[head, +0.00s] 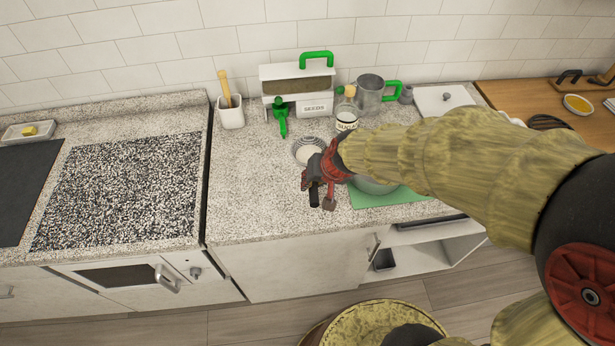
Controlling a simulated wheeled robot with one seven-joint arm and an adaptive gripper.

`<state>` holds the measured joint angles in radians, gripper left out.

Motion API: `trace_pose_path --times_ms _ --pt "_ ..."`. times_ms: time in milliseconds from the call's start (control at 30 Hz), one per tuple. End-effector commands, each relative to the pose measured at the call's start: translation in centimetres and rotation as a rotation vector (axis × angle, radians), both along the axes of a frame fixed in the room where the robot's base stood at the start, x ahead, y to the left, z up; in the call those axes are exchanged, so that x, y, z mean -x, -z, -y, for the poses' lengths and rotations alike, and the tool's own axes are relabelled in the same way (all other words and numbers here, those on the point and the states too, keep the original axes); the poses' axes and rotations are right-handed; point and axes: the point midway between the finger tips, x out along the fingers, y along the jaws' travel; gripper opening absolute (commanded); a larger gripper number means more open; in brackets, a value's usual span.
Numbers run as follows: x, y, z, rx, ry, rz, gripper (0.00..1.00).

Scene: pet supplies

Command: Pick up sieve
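My gripper (321,195) reaches over the counter from the right. Its dark red and black fingers stand apart with nothing visible between them. Just beyond it is a shallow round dish-like thing (305,146) with a patterned grey rim and pale middle, partly hidden by the gripper; it may be the sieve. A grey metal cup (369,92) with a green handle stands farther back near the wall and could also be a sieve; I cannot tell which. The gripper appears apart from the cup.
A sugar jar (346,122), a seed box (300,85) with green handle and a white pot (230,113) stand at the back. A bowl (374,186) on a green mat (400,195) is partly behind my arm. The counter's left front (255,205) is clear.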

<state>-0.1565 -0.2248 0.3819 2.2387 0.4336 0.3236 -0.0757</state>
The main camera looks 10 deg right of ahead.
Motion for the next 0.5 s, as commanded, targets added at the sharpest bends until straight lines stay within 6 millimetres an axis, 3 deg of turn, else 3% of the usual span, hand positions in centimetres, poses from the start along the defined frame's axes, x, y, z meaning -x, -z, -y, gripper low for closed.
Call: trace_pose_path --times_ms 33,300,500 --pt "1.0 -1.9 0.2 0.000 0.001 0.005 0.00" --pt "6.4 -3.8 1.4 -0.001 0.000 0.003 0.00" --pt "8.6 -4.7 1.9 -0.001 0.000 0.002 0.00"
